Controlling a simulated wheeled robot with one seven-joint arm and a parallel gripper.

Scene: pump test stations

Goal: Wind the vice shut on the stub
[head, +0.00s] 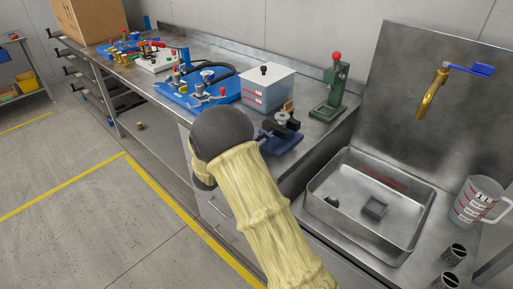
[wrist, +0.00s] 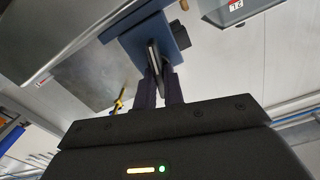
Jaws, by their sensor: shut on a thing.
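The blue vice (head: 284,144) stands at the front edge of the steel bench, partly covered by my arm. A grey round metal piece, seemingly the stub (head: 282,118), shows at its top; I cannot tell how closely the jaws meet it. In the wrist view the vice (wrist: 172,38) is a blue block just past my fingertips. My gripper (wrist: 160,82) is shut on a thin metal bar, seemingly the vice handle (wrist: 153,55), at the front of the vice. In the head view my arm hides the fingers and the handle.
A white box (head: 267,90) and a green press with a red knob (head: 331,88) stand behind the vice. A blue pump tray (head: 190,92) is to the left. A sink (head: 335,222) and a measuring jug (head: 477,202) are to the right.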

